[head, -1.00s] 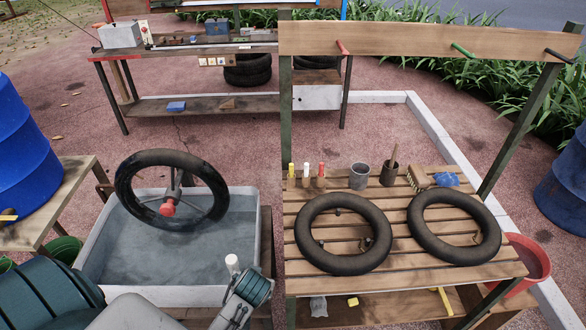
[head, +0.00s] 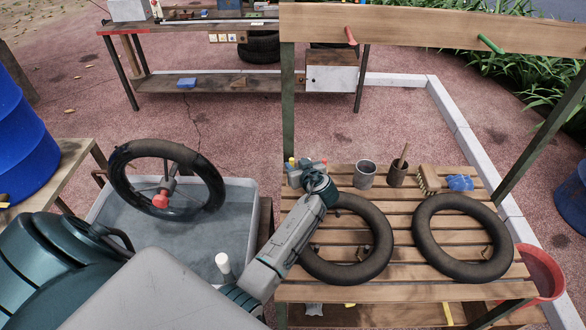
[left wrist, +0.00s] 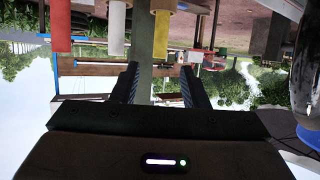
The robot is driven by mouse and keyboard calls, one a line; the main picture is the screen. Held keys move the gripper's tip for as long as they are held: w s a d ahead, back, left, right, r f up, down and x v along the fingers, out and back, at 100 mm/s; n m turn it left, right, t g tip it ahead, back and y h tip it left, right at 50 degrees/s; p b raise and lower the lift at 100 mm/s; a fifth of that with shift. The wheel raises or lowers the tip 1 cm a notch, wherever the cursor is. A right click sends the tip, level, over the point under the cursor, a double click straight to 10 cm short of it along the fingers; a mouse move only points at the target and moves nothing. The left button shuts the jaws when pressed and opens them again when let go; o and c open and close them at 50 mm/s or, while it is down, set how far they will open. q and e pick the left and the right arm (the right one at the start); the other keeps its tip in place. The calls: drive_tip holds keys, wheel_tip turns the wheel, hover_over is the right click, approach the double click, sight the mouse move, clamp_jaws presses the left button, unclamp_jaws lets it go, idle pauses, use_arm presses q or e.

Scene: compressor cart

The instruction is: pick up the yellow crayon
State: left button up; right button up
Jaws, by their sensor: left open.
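The yellow crayon (head: 291,162) stands at the back left corner of the slatted bench, mostly hidden behind my left gripper (head: 308,166). In the left wrist view, which is upside down, the yellow crayon (left wrist: 160,38) hangs from the top, beyond and between the two fingers. My left gripper (left wrist: 160,84) is open, with nothing between its fingers. A white crayon (left wrist: 117,28) and a red crayon (left wrist: 61,26) stand beside the yellow one. My right gripper is not in view.
On the bench (head: 403,275), a grey cup (head: 365,174), a dark pot with a stick (head: 398,173), a brush (head: 428,180) and a blue cloth (head: 460,183) stand to the right. Two black tyres (head: 462,238) lie in front. A water tub (head: 165,252) is on the left.

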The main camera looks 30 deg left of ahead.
sight(292, 160)
use_arm(q)
drive_tip(key=shift+x, duration=1.2)
drive_tip(key=shift+w+a+f, duration=0.2)
drive_tip(key=shift+w+f, duration=0.05)
drive_tip(key=shift+f, duration=0.05)
drive_tip(key=b+x, duration=0.1)
drive_tip(key=x, duration=0.3)
drive_tip(key=shift+a, duration=0.15)
drive_tip(key=shift+w+a+f, duration=0.15)
drive_tip(key=shift+a, duration=0.05)
drive_tip(key=shift+c, duration=0.7)
clamp_jaws()
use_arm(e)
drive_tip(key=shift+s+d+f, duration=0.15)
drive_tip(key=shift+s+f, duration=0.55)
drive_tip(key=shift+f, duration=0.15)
